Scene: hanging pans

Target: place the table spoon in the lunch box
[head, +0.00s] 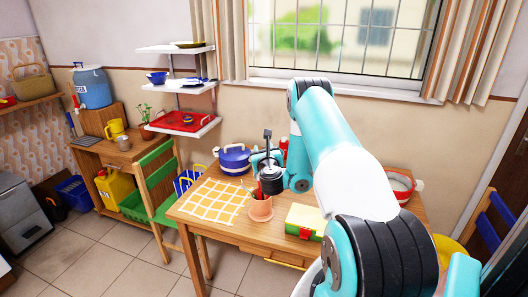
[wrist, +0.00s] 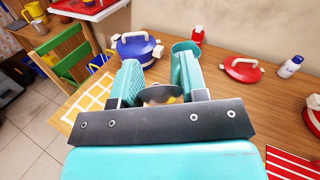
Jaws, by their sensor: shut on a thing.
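My gripper (wrist: 158,76) is low over the table, beside the blue pot (head: 234,158) in the head view. In the wrist view its teal fingers are shut on a grey metal piece with a rounded end, which looks like the table spoon (wrist: 159,92). The rest of the spoon is hidden behind the gripper body. A terracotta pot (head: 261,209) with a red-handled utensil stands just below and in front of the gripper in the head view.
A yellow-and-white checked cloth (head: 213,201) lies at the table's left. The blue pot (wrist: 136,47), a red bottle (wrist: 197,37), a red lid (wrist: 243,69) and a white bottle (wrist: 290,66) stand behind.

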